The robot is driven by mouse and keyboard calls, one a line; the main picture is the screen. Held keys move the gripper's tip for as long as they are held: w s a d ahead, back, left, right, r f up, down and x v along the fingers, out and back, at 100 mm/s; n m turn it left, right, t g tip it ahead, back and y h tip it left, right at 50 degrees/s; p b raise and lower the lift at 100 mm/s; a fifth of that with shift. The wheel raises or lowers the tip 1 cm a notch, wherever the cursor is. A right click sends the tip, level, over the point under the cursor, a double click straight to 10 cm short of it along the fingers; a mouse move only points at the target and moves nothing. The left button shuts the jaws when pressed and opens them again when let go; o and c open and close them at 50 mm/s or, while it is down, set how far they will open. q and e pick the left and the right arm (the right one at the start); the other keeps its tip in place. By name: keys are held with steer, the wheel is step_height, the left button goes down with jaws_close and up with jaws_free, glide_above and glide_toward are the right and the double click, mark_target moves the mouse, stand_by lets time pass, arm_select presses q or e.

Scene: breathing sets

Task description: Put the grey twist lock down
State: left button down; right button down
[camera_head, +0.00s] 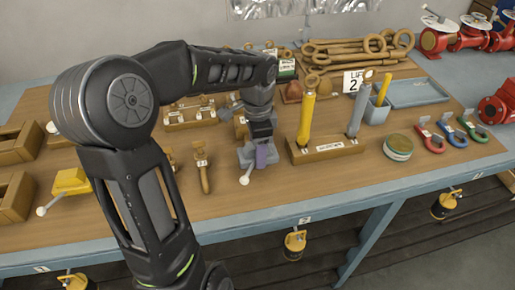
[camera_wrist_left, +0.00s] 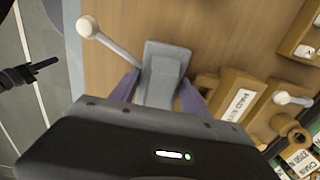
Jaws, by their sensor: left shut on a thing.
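The grey twist lock (camera_head: 246,156) has a grey block body and a lever with a white ball end. My left gripper (camera_head: 262,156) is shut on it, low over the front middle of the wooden bench top. In the left wrist view the grey twist lock (camera_wrist_left: 165,72) sits between the purple fingers of my left gripper (camera_wrist_left: 158,92), its white ball pointing to the upper left. I cannot tell whether its underside touches the bench. A dark shape at the left edge of the wrist view (camera_wrist_left: 30,74) looks like my right gripper, its jaws unclear.
A yellow twist lock (camera_head: 70,182) stands at the left near wooden trays (camera_head: 14,196). A wooden stand (camera_head: 326,148) with upright yellow and grey tools is close on the right. A brown-handled tool (camera_head: 203,168) lies on the left. Coloured shackles (camera_head: 430,138) lie far right.

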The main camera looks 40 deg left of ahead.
arm_select(q)
steer(key=shift+f, duration=0.15)
steer(key=c, duration=0.5)
jaws_free()
steer(key=shift+r, duration=0.2)
step_height(320, 180, up, 9)
steer(key=shift+r+b, duration=0.15)
steer(key=shift+b, duration=0.3)
steer(key=shift+r+p, duration=0.65)
steer(key=shift+r, duration=0.7)
